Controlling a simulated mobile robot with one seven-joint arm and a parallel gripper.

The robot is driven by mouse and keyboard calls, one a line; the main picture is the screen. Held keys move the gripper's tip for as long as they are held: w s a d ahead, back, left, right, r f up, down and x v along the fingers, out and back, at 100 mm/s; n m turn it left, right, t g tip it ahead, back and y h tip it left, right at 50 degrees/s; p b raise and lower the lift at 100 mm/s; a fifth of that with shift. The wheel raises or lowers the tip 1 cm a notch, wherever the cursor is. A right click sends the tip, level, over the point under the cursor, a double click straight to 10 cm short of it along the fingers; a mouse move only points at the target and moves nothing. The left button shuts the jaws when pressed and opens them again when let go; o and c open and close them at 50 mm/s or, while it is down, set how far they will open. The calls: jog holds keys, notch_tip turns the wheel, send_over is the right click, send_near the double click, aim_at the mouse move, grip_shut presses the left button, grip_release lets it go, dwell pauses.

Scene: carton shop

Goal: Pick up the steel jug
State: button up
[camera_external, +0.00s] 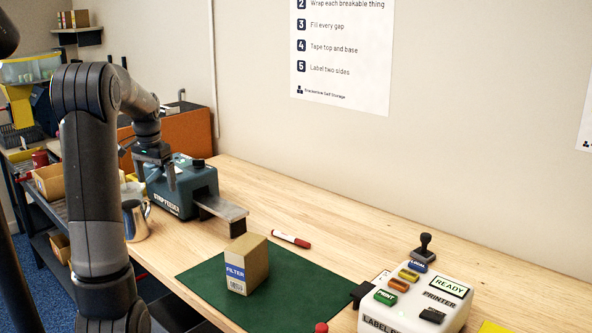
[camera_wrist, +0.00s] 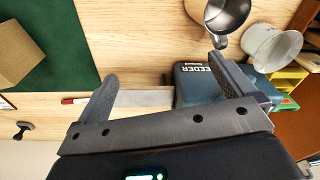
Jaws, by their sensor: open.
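The steel jug (camera_external: 136,221) stands on the wooden bench, left of the strip feeder, partly hidden by my arm in the external view. My gripper (camera_external: 158,176) hangs above the strip feeder. Its two fingers are spread wide in the wrist view (camera_wrist: 163,75), with nothing between them but the feeder and bench below. The jug is apart from the fingers, just beyond the right fingertip in that view.
The strip feeder (camera_external: 178,190) with its metal tongue stands under my gripper. A pale pitcher-like vessel (camera_wrist: 270,45) is beside the jug. A filter carton (camera_external: 247,264) sits on the green mat (camera_external: 315,290). A red marker (camera_external: 291,239) lies behind it. A label printer (camera_external: 415,299) stands at right.

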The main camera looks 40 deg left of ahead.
send_near(133, 216)
jog(key=w+a+f, duration=0.1)
jog(key=w+a, duration=0.1)
jog(key=a, duration=0.1)
jog(key=shift+n+g+h, duration=0.3)
jog(key=shift+g, duration=0.1)
jog(key=shift+a+f, duration=0.15)
jog(key=shift+f, duration=1.7)
jog(key=shift+a+f, duration=0.15)
jog(key=shift+f, duration=1.7)
jog(key=shift+a+f, duration=0.15)
jog(key=shift+f, duration=1.75)
jog(key=shift+c, duration=0.2)
jog(key=c, duration=1.3)
jog(key=shift+r, duration=0.25)
